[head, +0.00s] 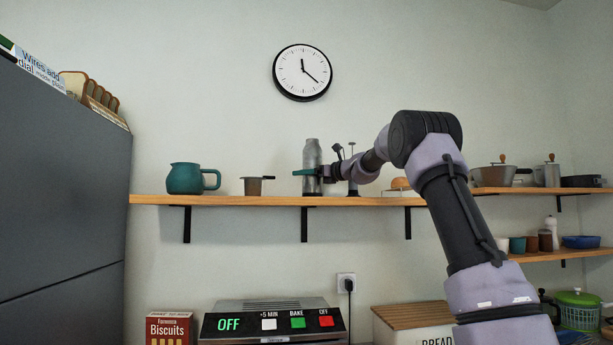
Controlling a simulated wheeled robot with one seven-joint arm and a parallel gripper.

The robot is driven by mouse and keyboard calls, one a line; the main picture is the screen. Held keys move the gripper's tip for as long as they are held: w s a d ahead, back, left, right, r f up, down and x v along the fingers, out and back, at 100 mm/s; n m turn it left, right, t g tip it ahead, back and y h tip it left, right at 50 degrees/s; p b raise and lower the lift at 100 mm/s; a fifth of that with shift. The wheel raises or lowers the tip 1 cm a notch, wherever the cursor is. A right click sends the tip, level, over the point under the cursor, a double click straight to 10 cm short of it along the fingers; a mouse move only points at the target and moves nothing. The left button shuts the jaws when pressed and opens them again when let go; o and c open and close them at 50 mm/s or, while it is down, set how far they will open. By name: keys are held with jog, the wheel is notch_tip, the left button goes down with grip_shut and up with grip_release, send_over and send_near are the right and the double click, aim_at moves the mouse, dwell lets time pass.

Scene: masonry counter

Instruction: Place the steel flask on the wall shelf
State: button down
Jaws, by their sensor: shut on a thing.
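The steel flask (312,152) is a grey metal bottle with a narrower neck. It stands upright at the wall shelf (250,200), a long wooden board on black brackets. Its base meets the shelf's top edge in the picture; I cannot tell whether it rests on the board or is just above it. My gripper (308,172) comes in from the right, with teal fingers shut around the flask's middle. The fingers hide part of its body.
On the shelf, a teal jug (186,178) and a small brown pot (254,185) stand left of the flask. A thin-stemmed item (352,160) stands close to its right, partly behind my arm. An oven (270,322) and biscuit box (169,328) are below.

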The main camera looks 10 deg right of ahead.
grip_release()
jog(key=shift+r, duration=0.1)
jog(key=v, duration=1.1)
jog(key=shift+s+d, duration=0.1)
jog(key=shift+s, duration=0.35)
jog(key=s+a+f+n+g+h, duration=0.25)
jog(key=s+f+n, duration=0.2)
jog(key=s, duration=0.55)
jog(key=s+a+f+n+g+h, duration=0.2)
jog(key=s+a+f+n, duration=0.3)
jog(key=s, duration=0.6)
jog(key=s+d+f+n+h, duration=0.3)
jog(key=s+f+n, duration=0.3)
jog(key=s, duration=0.5)
jog(key=s+d+f+n+g+h, duration=0.1)
jog(key=s+d+f+n+h, duration=0.2)
jog(key=s+f+n, duration=0.4)
jog(key=s+d+f, duration=0.1)
jog(key=s, duration=0.3)
jog(key=shift+s+f, duration=0.25)
jog(key=shift+f, duration=0.1)
